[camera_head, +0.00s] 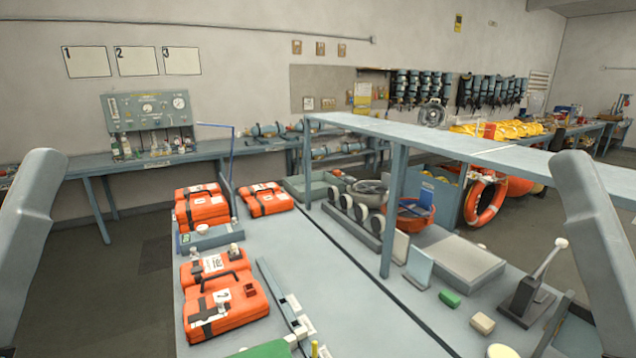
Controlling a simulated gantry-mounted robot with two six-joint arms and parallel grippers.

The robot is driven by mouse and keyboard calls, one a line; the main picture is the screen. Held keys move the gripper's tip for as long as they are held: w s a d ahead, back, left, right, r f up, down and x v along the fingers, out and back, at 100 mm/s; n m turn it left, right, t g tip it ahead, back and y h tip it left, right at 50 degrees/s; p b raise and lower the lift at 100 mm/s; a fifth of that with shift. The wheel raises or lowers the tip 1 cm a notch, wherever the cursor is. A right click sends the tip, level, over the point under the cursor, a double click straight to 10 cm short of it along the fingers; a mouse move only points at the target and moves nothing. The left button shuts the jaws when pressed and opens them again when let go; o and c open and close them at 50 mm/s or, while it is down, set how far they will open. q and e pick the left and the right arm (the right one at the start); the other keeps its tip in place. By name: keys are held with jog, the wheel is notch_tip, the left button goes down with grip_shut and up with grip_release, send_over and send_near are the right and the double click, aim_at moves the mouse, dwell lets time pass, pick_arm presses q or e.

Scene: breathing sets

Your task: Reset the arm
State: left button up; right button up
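A grey link of my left arm (28,225) stands raised at the left edge of the head view. A grey link of my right arm (592,235) stands raised at the right edge. Both links are cut off by the picture's edges. Neither gripper is in view, so I cannot see their fingers or whether they hold anything. No arm part shows over the workbench (345,310) between them.
Orange breathing-set cases (228,308) stand on the bench's left side. A grey rail (285,300) lies beside them. A raised shelf (430,135) crosses the right half. A lever press (530,290) and a green block (450,297) sit at right.

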pick_arm(q)
notch_tip(320, 180, up, 33)
jog(key=p, duration=3.3)
pick_arm(e)
notch_tip(320, 180, up, 33)
pick_arm(q)
notch_tip(320, 180, down, 32)
jog(key=b, duration=3.2)
jog(key=shift+h, duration=0.3)
pick_arm(e)
notch_tip(320, 180, down, 32)
pick_arm(q)
jog(key=shift+d, duration=0.1)
